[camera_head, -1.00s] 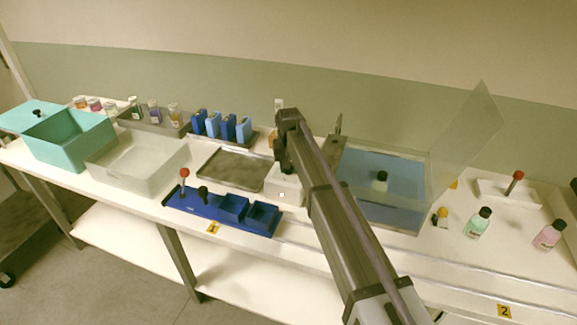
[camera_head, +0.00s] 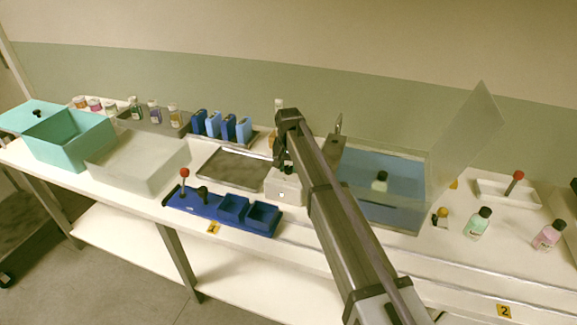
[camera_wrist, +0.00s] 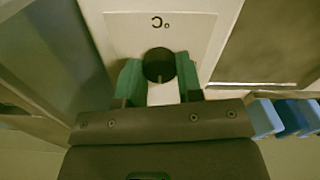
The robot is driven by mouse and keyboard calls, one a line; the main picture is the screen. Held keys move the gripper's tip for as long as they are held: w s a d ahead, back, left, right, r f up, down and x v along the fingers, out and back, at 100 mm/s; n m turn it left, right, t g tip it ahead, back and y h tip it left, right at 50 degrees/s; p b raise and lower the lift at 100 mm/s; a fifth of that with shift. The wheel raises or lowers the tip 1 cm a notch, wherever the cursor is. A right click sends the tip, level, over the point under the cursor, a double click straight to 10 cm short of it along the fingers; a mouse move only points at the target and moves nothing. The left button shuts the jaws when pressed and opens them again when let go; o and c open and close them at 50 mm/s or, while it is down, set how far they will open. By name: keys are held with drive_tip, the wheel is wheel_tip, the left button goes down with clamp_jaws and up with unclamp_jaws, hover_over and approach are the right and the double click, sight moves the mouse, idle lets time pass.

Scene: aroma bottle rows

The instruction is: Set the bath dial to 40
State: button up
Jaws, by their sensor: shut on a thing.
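The bath dial (camera_wrist: 158,65) is a dark round knob with a pale pointer line, on a white panel (camera_wrist: 195,30) marked "°C", upside down in the wrist view. The pointer line is toward the lower side of the knob in that view. No scale numbers are legible. My gripper (camera_wrist: 159,72) has its green fingertips on both sides of the dial and is shut on it. In the head view my gripper (camera_head: 283,163) is at the white control box (camera_head: 286,190), and the dial itself is hidden there.
The bath's clear lid (camera_head: 470,135) stands open at the right. A grey tray (camera_head: 228,170) and a blue rack (camera_head: 220,222) with a red-topped lever lie left of the box. Blue blocks (camera_head: 228,127) stand behind.

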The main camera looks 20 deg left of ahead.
sight(288, 167)
drive_tip(key=o, duration=0.9)
wheel_tip(288, 167, up, 11)
drive_tip(key=p, duration=1.1)
drive_tip(key=shift+f, duration=0.1)
